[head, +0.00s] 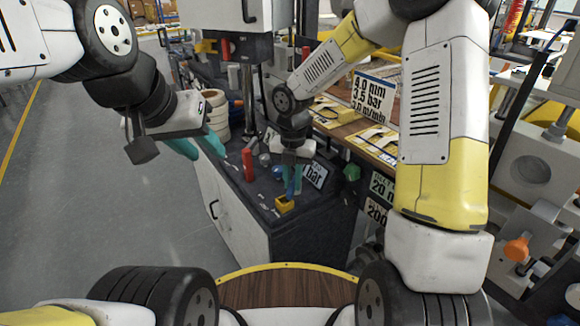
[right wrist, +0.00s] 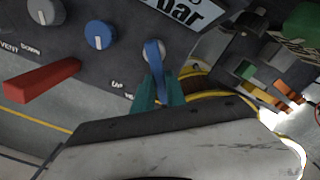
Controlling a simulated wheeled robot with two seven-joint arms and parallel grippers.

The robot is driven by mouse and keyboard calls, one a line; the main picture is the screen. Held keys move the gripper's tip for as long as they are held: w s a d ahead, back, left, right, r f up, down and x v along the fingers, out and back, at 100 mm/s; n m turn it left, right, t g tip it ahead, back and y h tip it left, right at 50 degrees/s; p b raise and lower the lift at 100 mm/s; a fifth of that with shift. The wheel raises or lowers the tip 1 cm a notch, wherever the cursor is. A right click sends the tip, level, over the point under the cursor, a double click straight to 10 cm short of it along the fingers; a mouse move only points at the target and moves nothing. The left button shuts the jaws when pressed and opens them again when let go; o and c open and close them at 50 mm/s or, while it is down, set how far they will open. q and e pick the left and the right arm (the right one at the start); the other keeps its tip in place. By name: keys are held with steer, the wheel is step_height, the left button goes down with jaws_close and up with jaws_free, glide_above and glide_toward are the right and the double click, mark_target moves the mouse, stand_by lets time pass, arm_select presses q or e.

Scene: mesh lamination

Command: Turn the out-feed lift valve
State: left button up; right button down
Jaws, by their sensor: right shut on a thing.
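A blue valve lever (right wrist: 154,56) stands on a dark panel (right wrist: 110,75) in the right wrist view, beside markings that include "UP". No name for the valve is readable. My right gripper (right wrist: 158,98) has its teal fingers closed around the lever's lower end. In the head view my right gripper (head: 292,178) reaches down over the dark cabinet top (head: 262,190), and the lever is mostly hidden by the fingers. My left gripper (head: 200,146) hangs empty left of the cabinet, its teal fingers apart.
A red handle (right wrist: 40,82), a blue knob (right wrist: 100,36) and a grey knob (right wrist: 44,10) share the panel. A yellow block (head: 285,205) sits at the cabinet's front edge. A "bar" sign (head: 315,175) stands to the right. The floor (head: 110,190) at left is clear.

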mark_target(293, 184)
steer(key=shift+w+r, duration=0.1)
stand_by(0.4)
steer(key=c, duration=1.4)
jaws_free()
steer(key=shift+o, duration=0.2)
steer(key=shift+r, duration=3.85)
